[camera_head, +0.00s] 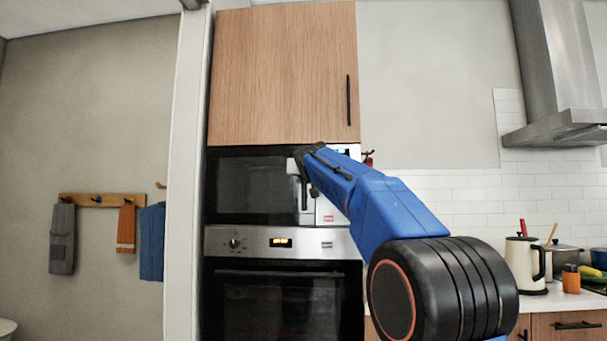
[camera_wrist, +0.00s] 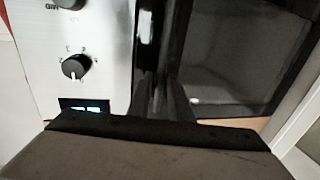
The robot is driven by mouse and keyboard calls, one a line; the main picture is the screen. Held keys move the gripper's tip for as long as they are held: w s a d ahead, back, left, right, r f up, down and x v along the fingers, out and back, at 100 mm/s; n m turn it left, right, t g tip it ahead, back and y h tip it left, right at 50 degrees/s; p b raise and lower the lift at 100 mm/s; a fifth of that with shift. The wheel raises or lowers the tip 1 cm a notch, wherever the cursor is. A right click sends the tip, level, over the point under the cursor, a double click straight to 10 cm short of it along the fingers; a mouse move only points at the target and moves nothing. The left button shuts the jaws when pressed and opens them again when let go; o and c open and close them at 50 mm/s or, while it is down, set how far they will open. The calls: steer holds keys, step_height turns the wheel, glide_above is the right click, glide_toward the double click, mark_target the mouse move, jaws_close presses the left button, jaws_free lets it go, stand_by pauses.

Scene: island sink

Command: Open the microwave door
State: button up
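The microwave (camera_head: 250,188) sits in the tall cabinet above the oven, its dark glass door looking shut. Its pale control panel lies right of the door, partly hidden by my arm in the head view. In the wrist view, which looks turned over, the panel with knobs (camera_wrist: 75,67) is at left and the dark door (camera_wrist: 250,55) at right. A dark upright handle (camera_wrist: 175,50) runs between them. My gripper (camera_head: 303,178) is at the door's right edge, by the handle.
The oven (camera_head: 280,300) is directly below the microwave and a wooden cupboard door (camera_head: 280,75) above it. A white wall post (camera_head: 187,170) stands close on the left. A kettle (camera_head: 525,262) and pots stand on the right counter.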

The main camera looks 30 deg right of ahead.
steer(key=shift+w+d, duration=0.25)
steer(key=shift+w, duration=0.4)
jaws_close()
steer(key=shift+s, duration=0.1)
